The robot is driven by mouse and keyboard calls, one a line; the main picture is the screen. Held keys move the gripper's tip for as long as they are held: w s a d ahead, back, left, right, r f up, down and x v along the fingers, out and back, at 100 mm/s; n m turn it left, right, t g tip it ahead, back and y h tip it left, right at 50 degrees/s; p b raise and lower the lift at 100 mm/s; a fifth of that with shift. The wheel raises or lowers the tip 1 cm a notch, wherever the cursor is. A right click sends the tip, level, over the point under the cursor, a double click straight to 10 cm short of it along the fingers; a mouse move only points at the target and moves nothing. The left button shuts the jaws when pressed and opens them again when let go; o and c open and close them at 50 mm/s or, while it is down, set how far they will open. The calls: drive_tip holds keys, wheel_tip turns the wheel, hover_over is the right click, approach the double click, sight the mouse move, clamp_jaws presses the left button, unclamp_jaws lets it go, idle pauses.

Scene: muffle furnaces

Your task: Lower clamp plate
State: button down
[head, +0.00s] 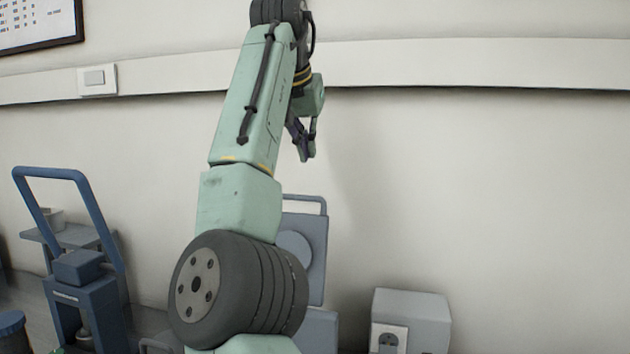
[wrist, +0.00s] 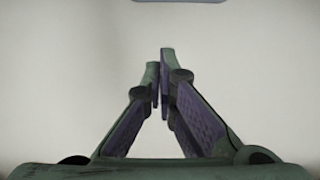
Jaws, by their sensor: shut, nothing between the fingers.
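A blue-grey upright plate (head: 318,235) with a round disc on its face and a loop handle (head: 305,198) on top stands behind my arm in the head view. It looks like the clamp plate, raised, but my arm hides its left part. Its lower body (head: 318,332) is partly hidden too. My gripper (head: 308,158) is above the handle in the picture, pointing down, and apart from it. In the wrist view my gripper (wrist: 160,55) has its fingertips together with nothing between them. A blue-grey edge shows at the top of that view; I cannot tell what it belongs to.
A blue device (head: 85,300) with a tall loop handle stands at the left, beside a grey shelf-like part (head: 65,236). A light grey box (head: 412,312) with a socket-like front is at the lower right. The wall carries a pale rail (head: 480,65) and a switch (head: 96,79).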

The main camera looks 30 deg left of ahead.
wheel_tip(320, 180, down, 8)
drive_tip(key=w, duration=0.1)
drive_tip(key=shift+a+r, duration=0.15)
idle(0.5)
drive_tip(key=shift+b, duration=0.5)
